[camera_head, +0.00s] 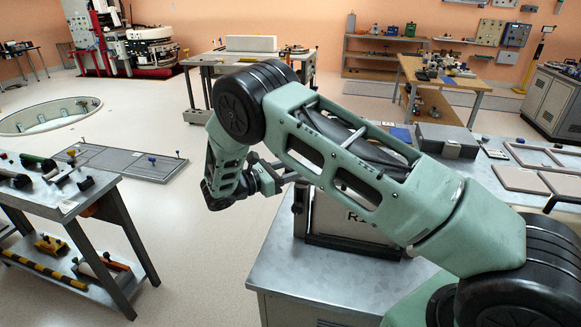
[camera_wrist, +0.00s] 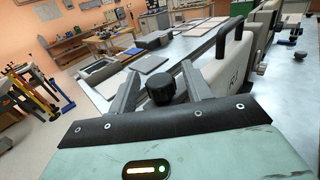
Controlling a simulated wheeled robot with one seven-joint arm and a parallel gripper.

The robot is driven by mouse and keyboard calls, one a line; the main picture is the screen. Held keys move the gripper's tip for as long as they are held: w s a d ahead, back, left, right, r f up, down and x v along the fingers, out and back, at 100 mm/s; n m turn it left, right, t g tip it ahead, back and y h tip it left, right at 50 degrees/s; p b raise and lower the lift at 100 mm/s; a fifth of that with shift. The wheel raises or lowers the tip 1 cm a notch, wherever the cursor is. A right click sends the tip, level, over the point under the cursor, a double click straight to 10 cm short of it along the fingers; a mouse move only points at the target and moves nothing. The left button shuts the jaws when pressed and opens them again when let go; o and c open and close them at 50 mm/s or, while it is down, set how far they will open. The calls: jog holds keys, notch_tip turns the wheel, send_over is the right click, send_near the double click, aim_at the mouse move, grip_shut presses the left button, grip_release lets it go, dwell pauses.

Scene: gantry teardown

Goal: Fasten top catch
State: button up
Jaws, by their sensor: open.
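A grey case (camera_head: 345,223) with lettering on its front stands on the metal bench, partly hidden behind my arm. In the wrist view the grey case (camera_wrist: 228,72) has a black handle (camera_wrist: 236,38). My gripper (camera_head: 292,178) is at the case's upper left side in the head view. In the wrist view my gripper (camera_wrist: 158,84) is open, with one grey finger on each side of a black knob (camera_wrist: 161,88). I cannot tell whether the fingers touch the knob, or whether it is part of the top catch. The catch's state is not clear.
The metal bench (camera_head: 285,262) carries a dark grey box (camera_head: 447,140) and flat framed panels (camera_head: 522,180) farther back. A tool table (camera_head: 75,200) stands at the left. Open floor (camera_head: 215,235) lies between the table and the bench. More cases (camera_wrist: 262,28) stand behind in the wrist view.

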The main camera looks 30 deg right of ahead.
aim_at(307, 178)
grip_shut()
jog(key=shift+s+d+p, duration=0.5)
jog(key=shift+s+d, duration=1.25)
grip_release()
jog(key=shift+d, duration=0.1)
